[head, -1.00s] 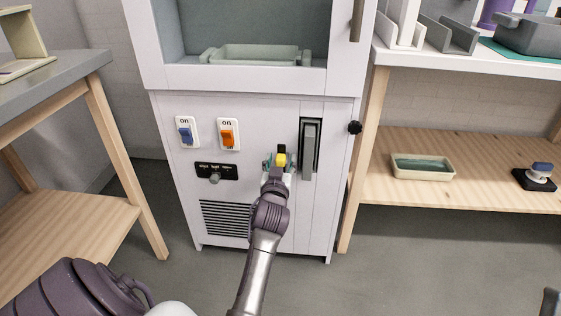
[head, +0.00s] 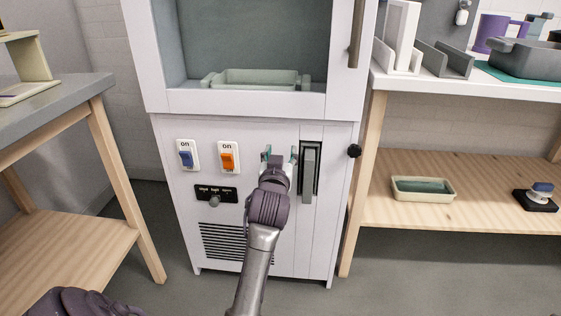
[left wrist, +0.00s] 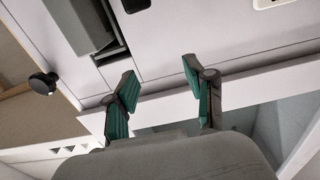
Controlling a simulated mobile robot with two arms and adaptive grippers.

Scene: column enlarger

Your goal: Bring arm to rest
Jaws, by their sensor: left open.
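My left gripper (head: 279,156) is in front of the white cabinet's (head: 265,250) lower panel, just left of the dark lever (head: 309,172) in its slot. In the left wrist view the gripper (left wrist: 160,88) has its two teal-padded fingers spread wide, with nothing between them. The cabinet face and the grey lever (left wrist: 77,22) lie beyond the fingertips. A gap between fingers and lever shows there. My right gripper is not in view.
A blue switch (head: 185,157) and an orange switch (head: 228,157) sit left of the gripper, above a small knob panel (head: 215,194). A black knob (head: 354,151) sticks out at the cabinet's right edge. Wooden shelving (head: 470,175) stands right, a wooden table (head: 105,170) left.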

